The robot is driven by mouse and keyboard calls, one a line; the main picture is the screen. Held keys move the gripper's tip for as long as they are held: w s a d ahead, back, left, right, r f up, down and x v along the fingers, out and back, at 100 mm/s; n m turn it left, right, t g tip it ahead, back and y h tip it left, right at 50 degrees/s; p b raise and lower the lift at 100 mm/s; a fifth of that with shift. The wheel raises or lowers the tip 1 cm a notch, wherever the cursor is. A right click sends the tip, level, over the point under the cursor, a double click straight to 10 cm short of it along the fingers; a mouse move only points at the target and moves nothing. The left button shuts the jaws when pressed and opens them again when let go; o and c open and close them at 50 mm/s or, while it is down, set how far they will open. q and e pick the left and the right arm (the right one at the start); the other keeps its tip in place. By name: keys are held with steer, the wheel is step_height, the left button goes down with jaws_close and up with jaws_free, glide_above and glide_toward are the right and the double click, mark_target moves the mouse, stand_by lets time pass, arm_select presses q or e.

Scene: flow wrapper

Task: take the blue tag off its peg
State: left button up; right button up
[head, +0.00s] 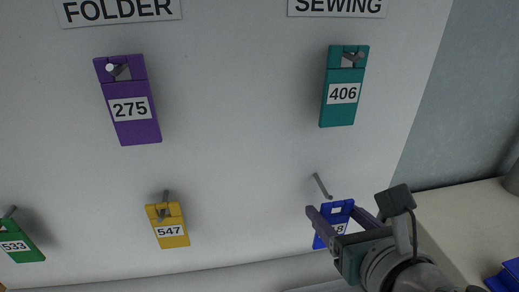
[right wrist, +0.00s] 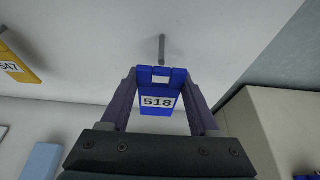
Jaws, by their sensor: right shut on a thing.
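The blue tag (head: 324,238), marked 518 in the right wrist view (right wrist: 150,112), sits between the fingers of my right gripper (head: 332,209). The gripper (right wrist: 160,75) is shut on the tag's sides near its top. The tag's window shows clear, with no peg through it. The bare peg (head: 322,186) stands out of the wall just above the tag. It also shows in the right wrist view (right wrist: 162,48), with its end close to the tag's top edge. In the head view, the gripper hides part of the tag. My left gripper is not in view.
Other tags hang on pegs: purple 275 (head: 133,125), teal 406 (head: 338,110), yellow 547 (head: 171,237) and green 533 (head: 27,252). A pale counter (head: 455,225) stands at the right, with a blue object (head: 508,275) on it. The wall around the peg is clear.

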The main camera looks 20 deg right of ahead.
mark_target(335, 223)
steer(key=shift+s+a, duration=0.25)
steer(key=shift+s, duration=0.75)
steer(key=shift+s+a, duration=0.2)
steer(key=shift+s, duration=0.8)
steer(key=shift+w, duration=0.1)
